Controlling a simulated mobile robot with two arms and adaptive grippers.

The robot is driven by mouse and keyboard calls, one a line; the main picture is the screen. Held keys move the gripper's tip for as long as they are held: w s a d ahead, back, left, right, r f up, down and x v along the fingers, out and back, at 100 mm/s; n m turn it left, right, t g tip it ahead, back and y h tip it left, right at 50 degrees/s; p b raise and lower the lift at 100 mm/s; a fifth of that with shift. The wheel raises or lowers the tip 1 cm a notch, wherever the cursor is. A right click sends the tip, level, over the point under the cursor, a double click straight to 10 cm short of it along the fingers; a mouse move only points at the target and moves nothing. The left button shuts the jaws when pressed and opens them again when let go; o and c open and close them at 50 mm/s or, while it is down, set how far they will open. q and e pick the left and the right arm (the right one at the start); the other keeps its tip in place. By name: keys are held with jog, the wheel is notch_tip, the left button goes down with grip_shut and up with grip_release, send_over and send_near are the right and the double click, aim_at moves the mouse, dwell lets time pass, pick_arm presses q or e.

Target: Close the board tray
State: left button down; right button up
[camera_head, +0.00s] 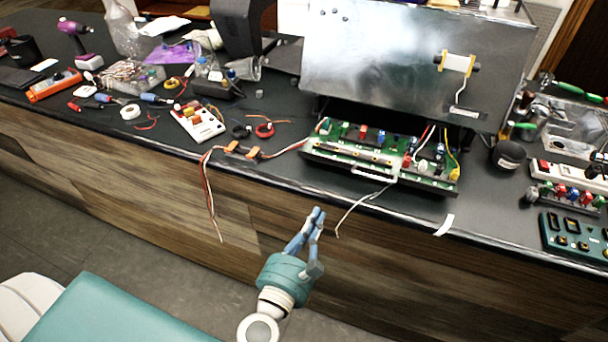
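The board tray (345,170) sticks out of the bottom front of the brewer (385,65), a large metal-sided machine on the counter. The tray holds green circuit boards (385,143) with small coloured parts and wires. A small pale handle shows on its front edge. My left gripper (318,214) is in front of the counter, below and to the left of the tray and apart from it. Its blue fingers are close together, with nothing visible between them; whether they fully touch is unclear. My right gripper is not in view.
Loose wires (210,190) hang over the counter's front edge left of the tray, and a pale cable (362,203) hangs below it. Tools and a white switch box (197,121) lie to the left. A green panel (575,235) and a power strip stand at the right.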

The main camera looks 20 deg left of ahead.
pick_arm(q)
jog(key=r+n, duration=0.1)
jog(key=r, duration=0.1)
jog(key=p, duration=0.4)
send_near(335, 163)
jog(key=w, duration=0.5)
jog(key=shift+w+d, duration=0.15)
jog(key=shift+w, duration=0.25)
jog(key=shift+w+f, duration=0.15)
jog(key=shift+w, duration=0.5)
